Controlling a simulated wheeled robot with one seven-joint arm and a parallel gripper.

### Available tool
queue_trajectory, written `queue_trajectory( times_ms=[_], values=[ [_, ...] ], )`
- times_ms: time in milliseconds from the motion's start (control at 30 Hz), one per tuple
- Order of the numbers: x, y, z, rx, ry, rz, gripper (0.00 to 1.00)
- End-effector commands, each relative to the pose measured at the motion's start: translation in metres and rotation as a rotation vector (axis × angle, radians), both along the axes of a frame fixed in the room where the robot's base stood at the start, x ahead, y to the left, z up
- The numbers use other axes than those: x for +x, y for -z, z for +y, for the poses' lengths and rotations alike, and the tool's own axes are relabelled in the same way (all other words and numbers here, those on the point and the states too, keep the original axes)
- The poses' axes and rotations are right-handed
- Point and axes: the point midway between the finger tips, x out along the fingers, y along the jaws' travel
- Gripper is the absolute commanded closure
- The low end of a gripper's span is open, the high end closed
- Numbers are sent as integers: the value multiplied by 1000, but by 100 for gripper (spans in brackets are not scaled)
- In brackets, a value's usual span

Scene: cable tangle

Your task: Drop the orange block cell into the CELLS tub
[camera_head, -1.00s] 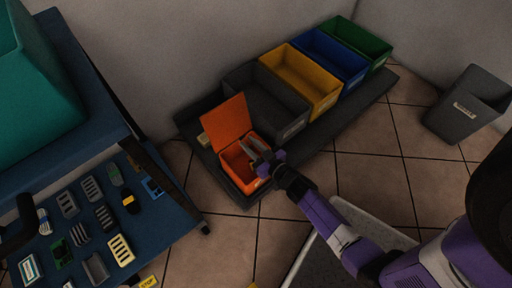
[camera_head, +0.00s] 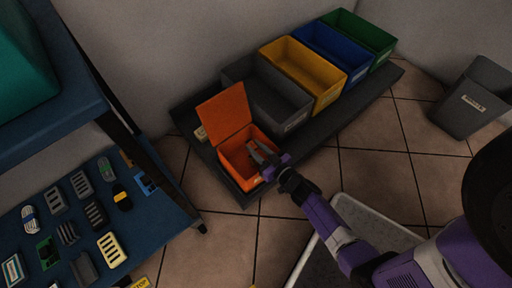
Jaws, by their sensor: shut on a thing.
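An orange tub (camera_head: 234,163) with its lid (camera_head: 223,113) raised stands open at the near left end of a dark floor platform. The writing on its front label is too small to read. My gripper (camera_head: 256,152) is over the tub's opening, its two grey fingers pointing in from the right. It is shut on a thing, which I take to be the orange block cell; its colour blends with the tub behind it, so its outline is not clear. I cannot tell how far the fingers reach below the rim.
Grey (camera_head: 240,76), yellow (camera_head: 330,92), blue (camera_head: 352,74) and green (camera_head: 382,50) tubs stand in a row beyond the orange one. A blue table (camera_head: 150,215) with several small modules is at left. A grey bin (camera_head: 463,115) stands at right.

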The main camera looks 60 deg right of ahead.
Motion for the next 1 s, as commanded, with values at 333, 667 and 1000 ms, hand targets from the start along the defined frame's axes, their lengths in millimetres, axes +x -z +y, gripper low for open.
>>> queue_trajectory(
  times_ms=[333,667,1000],
  values=[
    [0,0,0,0,0,0,57],
    [-1,0,0,0,0,0,51],
    [-42,-8,13,2,-1,4,51]
  ],
)
